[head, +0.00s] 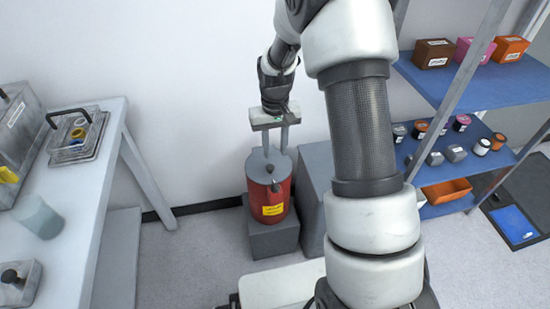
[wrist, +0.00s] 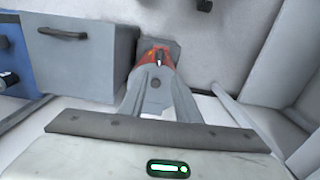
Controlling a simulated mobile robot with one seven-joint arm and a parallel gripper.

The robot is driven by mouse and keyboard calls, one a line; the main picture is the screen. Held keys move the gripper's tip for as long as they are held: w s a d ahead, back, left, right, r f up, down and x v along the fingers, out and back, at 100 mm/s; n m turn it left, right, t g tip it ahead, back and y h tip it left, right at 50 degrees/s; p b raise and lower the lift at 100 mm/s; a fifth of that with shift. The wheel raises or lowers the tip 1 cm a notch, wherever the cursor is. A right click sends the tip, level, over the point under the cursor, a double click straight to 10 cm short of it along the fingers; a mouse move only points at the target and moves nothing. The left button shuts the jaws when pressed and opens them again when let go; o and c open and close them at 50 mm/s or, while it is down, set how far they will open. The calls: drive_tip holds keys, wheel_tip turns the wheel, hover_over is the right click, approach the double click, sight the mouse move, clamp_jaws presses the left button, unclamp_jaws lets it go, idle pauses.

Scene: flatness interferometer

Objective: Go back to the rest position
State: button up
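My gripper (head: 276,146) points down above the red canister (head: 268,208), which has a grey lid and a yellow label. Its two fingers stand apart with nothing seen held between them. In the wrist view, the fingers of my gripper (wrist: 156,92) reach toward the grey lid, and a strip of the red canister (wrist: 149,57) shows beyond it. I cannot tell whether the fingertips touch the lid. The canister stands upright on a grey block (head: 272,240).
A grey cabinet (head: 314,195) stands right beside the canister. At left, a table (head: 82,185) holds a clear case (head: 78,137), a cup (head: 38,217) and a metal box. At right, blue shelves (head: 490,87) hold boxes, jars and an orange bin (head: 446,191). The wall is close behind.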

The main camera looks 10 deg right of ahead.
drive_tip(key=shift+r, duration=0.85)
drive_tip(key=s+r+t, duration=0.1)
drive_tip(key=s+r, duration=0.3)
drive_tip(key=r, duration=0.4)
drive_tip(key=s+r+t, duration=0.1)
drive_tip(key=s+r, duration=0.3)
drive_tip(key=r, duration=0.5)
drive_tip(key=s+r+t, duration=0.2)
drive_tip(key=s+r, duration=0.2)
drive_tip(key=s, duration=0.4)
drive_tip(key=s+r+t, duration=0.2)
drive_tip(key=s+r, duration=0.2)
drive_tip(key=s, duration=0.4)
wheel_tip(320, 180, up, 18)
drive_tip(key=p, duration=1.7)
drive_tip(key=shift+s+f, duration=0.25)
drive_tip(key=shift+s, duration=0.1)
